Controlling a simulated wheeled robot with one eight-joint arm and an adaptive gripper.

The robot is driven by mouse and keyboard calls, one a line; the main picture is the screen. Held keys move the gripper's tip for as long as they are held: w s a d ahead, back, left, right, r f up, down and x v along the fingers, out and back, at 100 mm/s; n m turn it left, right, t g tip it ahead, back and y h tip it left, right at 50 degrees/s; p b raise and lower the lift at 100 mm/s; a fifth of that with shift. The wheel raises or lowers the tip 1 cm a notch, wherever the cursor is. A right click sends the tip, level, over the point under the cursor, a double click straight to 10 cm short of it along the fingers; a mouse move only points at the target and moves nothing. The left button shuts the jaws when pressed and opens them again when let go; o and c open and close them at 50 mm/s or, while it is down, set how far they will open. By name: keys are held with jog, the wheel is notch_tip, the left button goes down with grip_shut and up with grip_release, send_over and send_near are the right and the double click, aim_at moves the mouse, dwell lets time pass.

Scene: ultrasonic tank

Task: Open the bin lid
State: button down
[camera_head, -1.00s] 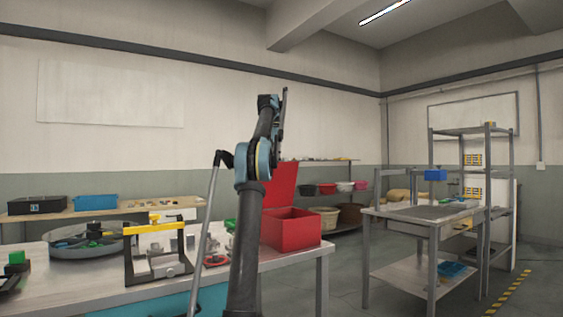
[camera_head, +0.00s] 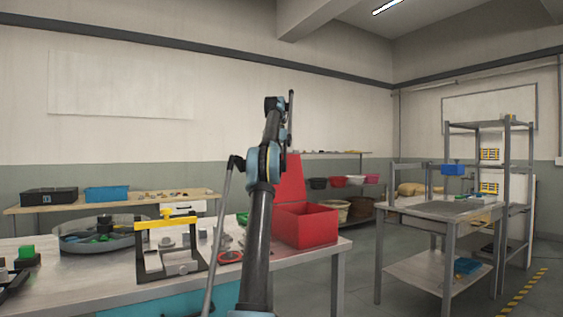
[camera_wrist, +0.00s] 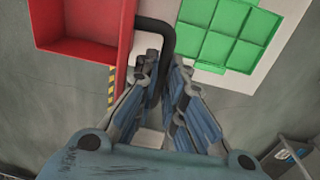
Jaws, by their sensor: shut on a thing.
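The red bin (camera_head: 308,226) stands on the right end of the near table. Its red lid (camera_head: 291,181) is raised and stands upright at the back of the bin, partly hidden by my arm. In the wrist view the red bin (camera_wrist: 78,50) shows at the upper left, its inside visible. A black bent handle (camera_wrist: 155,24) runs from the red edge to between my fingers. My gripper (camera_wrist: 165,68) is shut on this handle. In the head view my arm hides the gripper and the handle.
A yellow-topped black frame (camera_head: 168,245) and a round grey tray (camera_head: 75,240) stand on the table left of my arm. A metal table (camera_head: 440,215) stands at the right, beyond a floor gap. A green-celled panel (camera_wrist: 222,45) shows in the wrist view.

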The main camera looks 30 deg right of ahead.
jog(key=shift+w+a+f, duration=0.1)
jog(key=shift+w+a, duration=0.2)
jog(key=shift+w, duration=0.1)
jog(key=shift+w+f, duration=0.1)
jog(key=shift+w, duration=0.05)
jog(key=c, duration=1.9)
grip_release()
jog(key=shift+w+a+f, duration=0.1)
jog(key=shift+w, duration=0.05)
jog(key=o, duration=0.4)
jog(key=shift+w+a+f, duration=0.1)
jog(key=shift+w+f, duration=0.4)
jog(key=shift+w, duration=0.25)
jog(key=shift+c, duration=0.2)
jog(key=o, duration=0.4)
jog(key=shift+w+f, duration=0.3)
jog(key=shift+w, duration=0.05)
jog(key=shift+s+r, duration=0.3)
jog(key=shift+s, duration=0.1)
jog(key=shift+c, duration=1)
jog(key=shift+s+d+r, duration=0.2)
jog(key=shift+s, duration=0.05)
jog(key=c, duration=0.3)
jog(key=shift+s+r, duration=0.1)
jog(key=shift+s, duration=0.1)
jog(key=shift+c, duration=0.2)
jog(key=shift+s+r, duration=0.1)
jog(key=shift+s, duration=0.05)
